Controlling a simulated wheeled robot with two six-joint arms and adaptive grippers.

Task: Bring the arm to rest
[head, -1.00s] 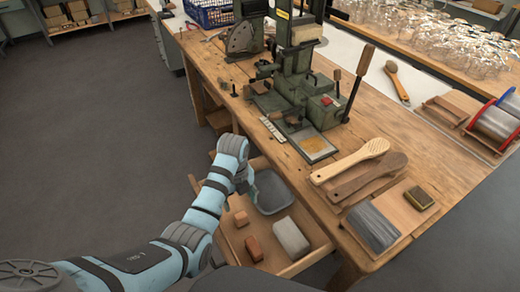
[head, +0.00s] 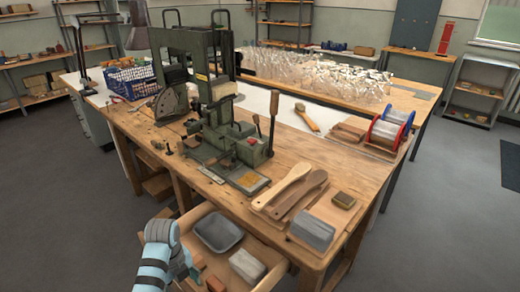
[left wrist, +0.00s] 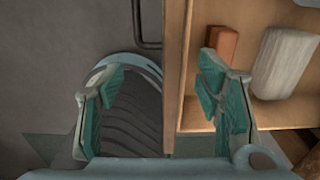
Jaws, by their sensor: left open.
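My left gripper (head: 186,272) is at the bottom of the head view, by the left side of an open wooden drawer (head: 273,277). Most of the left arm is cut off by the frame. My right gripper is in neither view.
The drawer holds a grey tray (head: 218,232), a brown block (head: 215,284) and a pale block (head: 247,266). Above it, the workbench (head: 330,165) carries a green machine (head: 225,140), two paddle-shaped wooden pieces (head: 290,190) and a grey block (head: 312,228). Open floor (head: 70,210) lies left.

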